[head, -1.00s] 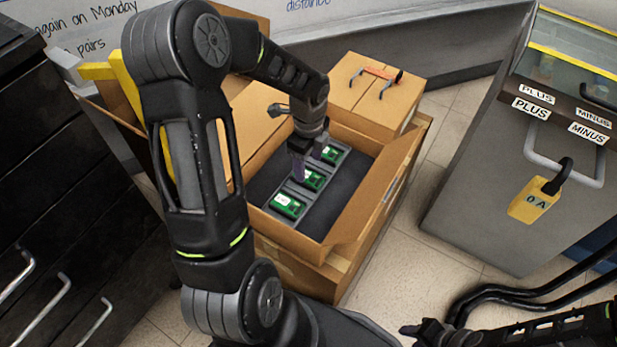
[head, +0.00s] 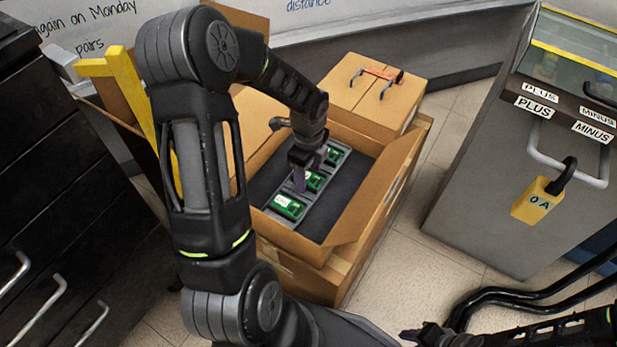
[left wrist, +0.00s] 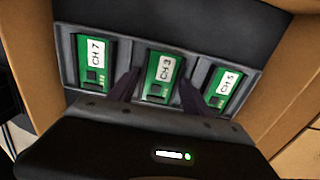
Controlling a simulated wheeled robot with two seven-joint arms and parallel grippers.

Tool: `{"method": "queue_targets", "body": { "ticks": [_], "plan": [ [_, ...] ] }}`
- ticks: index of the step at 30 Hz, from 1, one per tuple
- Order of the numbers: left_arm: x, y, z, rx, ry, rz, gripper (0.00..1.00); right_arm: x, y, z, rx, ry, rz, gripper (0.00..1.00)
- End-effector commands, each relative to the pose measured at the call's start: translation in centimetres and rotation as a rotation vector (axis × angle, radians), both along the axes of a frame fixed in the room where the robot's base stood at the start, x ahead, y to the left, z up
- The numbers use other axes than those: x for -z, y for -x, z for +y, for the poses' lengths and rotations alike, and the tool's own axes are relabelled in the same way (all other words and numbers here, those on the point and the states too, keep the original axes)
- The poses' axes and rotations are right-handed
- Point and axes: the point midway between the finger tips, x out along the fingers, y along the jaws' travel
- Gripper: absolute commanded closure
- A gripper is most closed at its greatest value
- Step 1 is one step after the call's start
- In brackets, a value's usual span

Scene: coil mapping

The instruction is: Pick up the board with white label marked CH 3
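Three green boards with white labels sit in a grey rack (head: 270,212) inside an open cardboard box. In the left wrist view the CH 3 board (left wrist: 160,78) is in the middle slot, CH 7 (left wrist: 93,62) is on the left and CH 5 (left wrist: 225,88) on the right. In the head view the middle board (head: 315,181) shows partly behind my left gripper (head: 313,178). The left gripper is open, one finger on each side of the CH 3 board, and it also shows in the left wrist view (left wrist: 156,90). Contact with the board cannot be told. My right gripper (head: 418,335) is at the bottom right, its fingers unclear.
The open box (head: 375,205) has raised walls around the rack, with a dark empty area beside it. A closed box (head: 375,100) stands behind. A grey cabinet (head: 480,190) with a yellow padlock (head: 537,200) is at right, dark drawers (head: 60,220) at left.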

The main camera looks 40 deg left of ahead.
Motion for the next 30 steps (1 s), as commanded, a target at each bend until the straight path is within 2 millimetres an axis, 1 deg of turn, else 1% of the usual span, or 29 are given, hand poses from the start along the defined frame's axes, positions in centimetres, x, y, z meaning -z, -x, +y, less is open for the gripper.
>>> {"method": "queue_targets", "body": {
  "ticks": [1, 2, 16, 22, 25, 28, 30],
  "plan": [
    [0.0, 0.0, 0.0, 0.000, 0.000, 0.000, 0.48, 0.0, 0.0, 0.0, 0.000, 0.000, 0.000, 0.64],
    [0.0, 0.0, 0.0, 0.000, 0.000, 0.000, 0.50, 0.0, 0.0, 0.0, 0.000, 0.000, 0.000, 0.64],
    [0.0, 0.0, 0.0, 0.000, 0.000, 0.000, 0.89, 0.0, 0.0, 0.0, 0.000, 0.000, 0.000, 0.64],
    [0.0, 0.0, 0.0, 0.000, 0.000, 0.000, 0.89, 0.0, 0.0, 0.0, 0.000, 0.000, 0.000, 0.64],
    [-0.4, 0.0, 0.0, 0.000, 0.000, -0.001, 0.89, -0.1, 0.0, 0.0, 0.000, 0.000, 0.000, 0.64],
    [-1.3, 0.0, 0.0, 0.000, 0.000, -0.002, 0.89, -0.5, 0.0, 0.0, 0.000, 0.000, 0.000, 0.64],
    [-2.4, -0.1, 0.0, 0.000, -0.001, -0.004, 0.89, -0.9, 0.0, 0.0, -0.001, 0.000, 0.000, 0.64]
  ]
}}
